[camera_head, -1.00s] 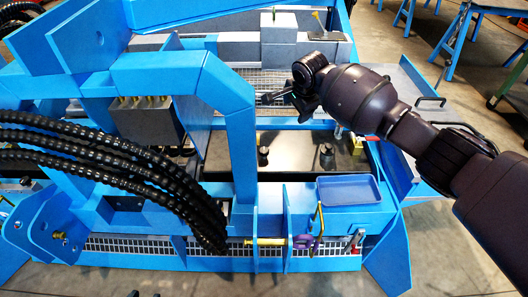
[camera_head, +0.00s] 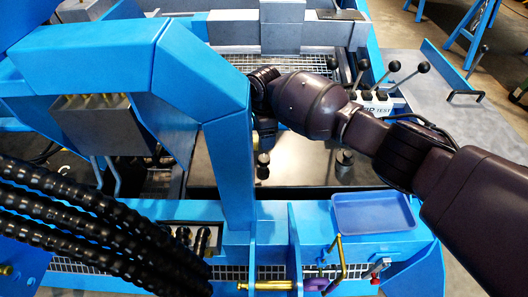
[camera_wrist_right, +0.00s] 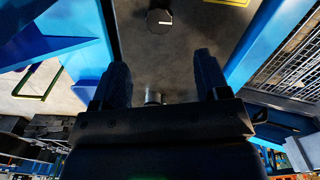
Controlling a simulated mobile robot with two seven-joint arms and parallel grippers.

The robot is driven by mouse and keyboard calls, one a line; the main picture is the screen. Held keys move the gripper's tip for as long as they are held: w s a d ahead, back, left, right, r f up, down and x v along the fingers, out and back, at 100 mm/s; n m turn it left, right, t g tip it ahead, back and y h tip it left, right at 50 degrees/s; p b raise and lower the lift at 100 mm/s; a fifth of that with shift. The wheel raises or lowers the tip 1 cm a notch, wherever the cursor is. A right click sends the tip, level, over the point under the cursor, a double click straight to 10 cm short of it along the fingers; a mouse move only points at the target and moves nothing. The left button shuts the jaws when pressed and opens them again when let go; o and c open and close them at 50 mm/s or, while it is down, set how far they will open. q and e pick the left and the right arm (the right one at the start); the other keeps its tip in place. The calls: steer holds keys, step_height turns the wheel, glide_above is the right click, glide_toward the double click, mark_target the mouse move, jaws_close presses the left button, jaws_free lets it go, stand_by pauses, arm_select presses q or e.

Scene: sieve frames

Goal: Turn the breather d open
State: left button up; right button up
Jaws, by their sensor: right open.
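Two small dark-capped fittings stand on the grey plate (camera_head: 300,165) inside the blue frame: a left one (camera_head: 263,160) and a right one (camera_head: 344,160) in the head view. No letters are readable, so I cannot tell which is breather d. In the right wrist view a round black cap with a white line (camera_wrist_right: 159,20) lies beyond the fingertips. A short metallic cylinder (camera_wrist_right: 153,97) shows between the finger bases. My right gripper (camera_head: 265,130) points down over the plate, near the left fitting; its open fingers (camera_wrist_right: 160,72) appear empty. My left gripper is out of view.
A blue beam (camera_head: 230,165) stands close left of my right gripper. Thick black hoses (camera_head: 100,225) cross the lower left. A blue tray (camera_head: 372,212) sits at the front right. Levers (camera_head: 393,75) stand on a box behind my right forearm.

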steer(key=b, duration=0.2)
glide_above(264, 158)
step_height(264, 158, down, 5)
steer(key=shift+s+r, duration=0.1)
steer(key=shift+s, duration=0.05)
step_height(264, 158, down, 4)
steer(key=shift+r+b, duration=0.1)
steer(key=shift+b, duration=0.5)
steer(key=shift+f+b, duration=0.35)
steer(key=shift+f, duration=0.5)
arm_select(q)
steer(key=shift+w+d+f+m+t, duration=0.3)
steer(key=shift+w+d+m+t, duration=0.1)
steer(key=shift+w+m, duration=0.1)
arm_select(e)
steer(key=shift+r, duration=0.1)
steer(key=c, duration=0.9)
